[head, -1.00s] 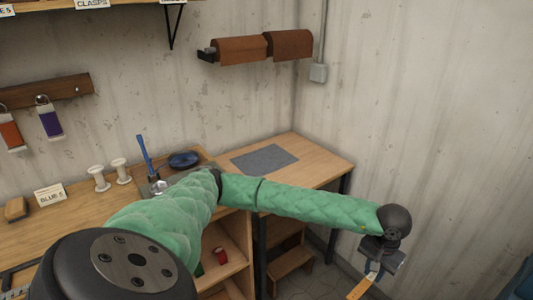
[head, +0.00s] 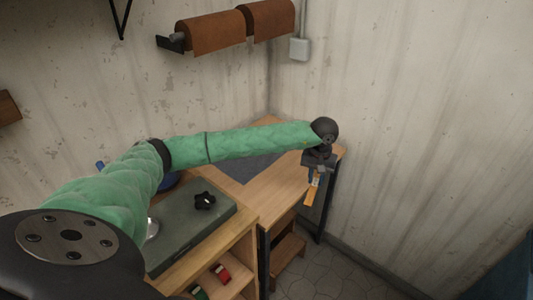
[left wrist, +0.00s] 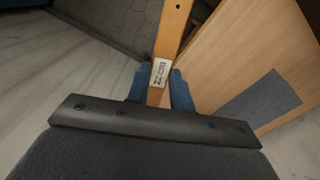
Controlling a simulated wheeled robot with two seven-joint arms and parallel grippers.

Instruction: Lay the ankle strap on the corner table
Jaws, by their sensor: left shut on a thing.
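My left gripper (head: 316,173) is shut on a tan-orange ankle strap (head: 309,196) that hangs down from its jaws. In the left wrist view the strap (left wrist: 171,35) shows a white label and small holes, between blue fingers (left wrist: 160,92). The corner table (head: 275,188) has a light wood top, partly hidden behind my left arm. In the head view the strap overlaps the table's front edge near its right end. In the left wrist view the table (left wrist: 225,60) lies just right of the strap. Its height above the top is unclear. My right gripper is not in view.
A grey mat (head: 247,167) lies toward the back left of the corner table. A workbench with a green-grey plate (head: 185,235) and black knob stands to the left, above open shelves. Brown rolls (head: 215,32) hang on the wall. Bare tabletop lies right of the mat.

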